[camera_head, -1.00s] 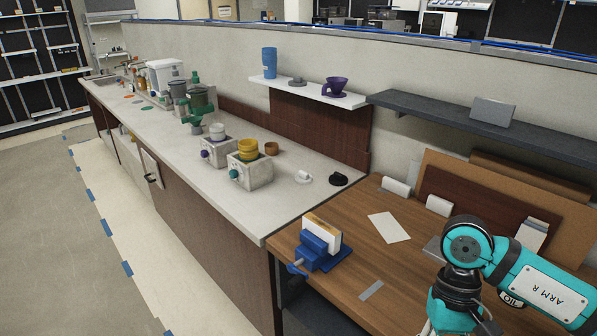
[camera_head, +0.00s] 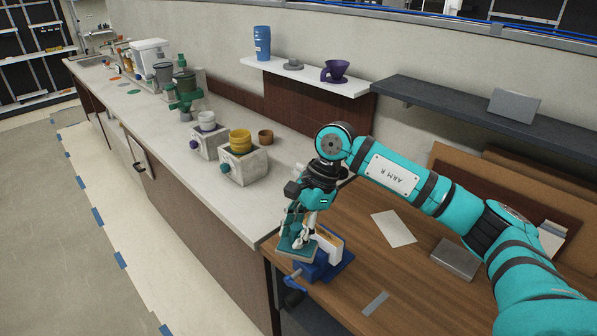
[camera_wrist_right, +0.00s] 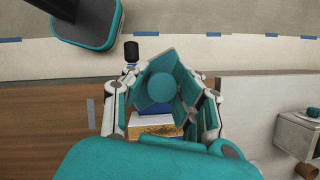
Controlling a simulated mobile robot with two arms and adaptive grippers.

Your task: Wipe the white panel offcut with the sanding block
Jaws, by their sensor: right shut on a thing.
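The white panel offcut (camera_head: 331,246) stands upright in a blue vise (camera_head: 327,267) at the workbench's left front corner. It has a tan upper edge, and the arm hides part of it. In the right wrist view the panel (camera_wrist_right: 150,120) shows beyond the gripper. My right gripper (camera_head: 297,238) is shut on the sanding block (camera_head: 299,251), a flat teal block with a round knob (camera_wrist_right: 162,87). The block is at the left side of the panel, slightly tilted. I cannot tell whether they touch. My left gripper is not in view.
A white sheet (camera_head: 394,228), a grey block (camera_head: 455,258) and a grey strip (camera_head: 375,303) lie on the wooden workbench (camera_head: 415,292). The pale counter (camera_head: 240,205) with grinders adjoins on the left. A dark shelf (camera_head: 450,105) hangs above.

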